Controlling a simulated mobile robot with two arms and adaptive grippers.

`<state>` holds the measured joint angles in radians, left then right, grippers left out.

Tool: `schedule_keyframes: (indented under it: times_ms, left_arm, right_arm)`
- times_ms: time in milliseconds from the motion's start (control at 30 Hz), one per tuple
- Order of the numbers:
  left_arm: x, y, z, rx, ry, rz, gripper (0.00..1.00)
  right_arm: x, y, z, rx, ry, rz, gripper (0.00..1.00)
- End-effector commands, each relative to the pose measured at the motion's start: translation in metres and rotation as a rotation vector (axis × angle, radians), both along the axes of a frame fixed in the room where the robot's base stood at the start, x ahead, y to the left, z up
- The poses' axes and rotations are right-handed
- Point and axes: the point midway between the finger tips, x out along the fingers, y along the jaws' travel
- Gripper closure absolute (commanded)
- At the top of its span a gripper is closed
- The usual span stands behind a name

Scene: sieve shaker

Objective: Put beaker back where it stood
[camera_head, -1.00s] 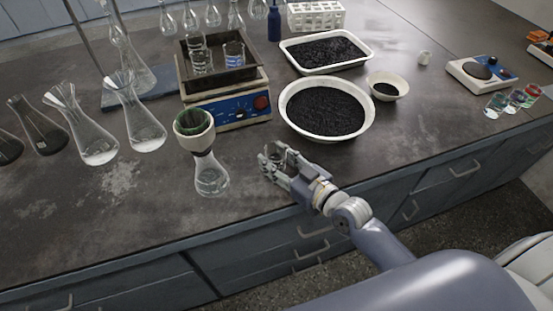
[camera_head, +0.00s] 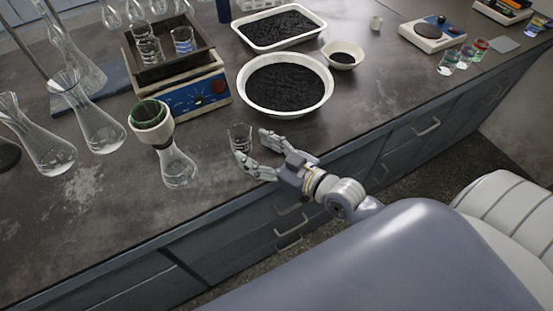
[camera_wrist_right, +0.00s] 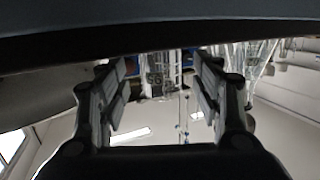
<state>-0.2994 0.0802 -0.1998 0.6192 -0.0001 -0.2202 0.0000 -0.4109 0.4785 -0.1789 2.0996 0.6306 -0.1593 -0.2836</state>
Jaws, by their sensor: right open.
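A small clear glass beaker (camera_head: 240,138) stands on the dark bench, near the front edge and right of the flask with the funnel. My right gripper (camera_head: 254,147) is at bench height just right of the beaker. Its fingers are spread apart, with the beaker at the mouth between their tips. I cannot tell whether a finger touches the glass. In the right wrist view the two fingers (camera_wrist_right: 163,92) are apart, with marked clear glass (camera_wrist_right: 156,82) showing between them. My left gripper is out of view.
The funnel-topped flask (camera_head: 178,167) stands close left of the beaker. The bench front right of my gripper is clear.

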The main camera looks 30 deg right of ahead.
Motion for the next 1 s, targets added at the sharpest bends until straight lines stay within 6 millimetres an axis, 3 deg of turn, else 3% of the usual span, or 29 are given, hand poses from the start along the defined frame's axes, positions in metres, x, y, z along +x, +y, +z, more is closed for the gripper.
schedule_keyframes:
  times_ms: [200,400,1000]
  left_arm:
    - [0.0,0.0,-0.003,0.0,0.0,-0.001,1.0]
    - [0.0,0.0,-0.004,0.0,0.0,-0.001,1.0]
    - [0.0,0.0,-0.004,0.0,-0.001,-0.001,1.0]
  right_arm:
    - [-0.035,-0.015,0.005,-0.001,0.002,0.002,0.4]
    - [-0.054,-0.024,0.009,0.0,0.0,0.0,0.4]
    - [-0.061,-0.027,0.011,0.002,-0.001,0.001,0.4]
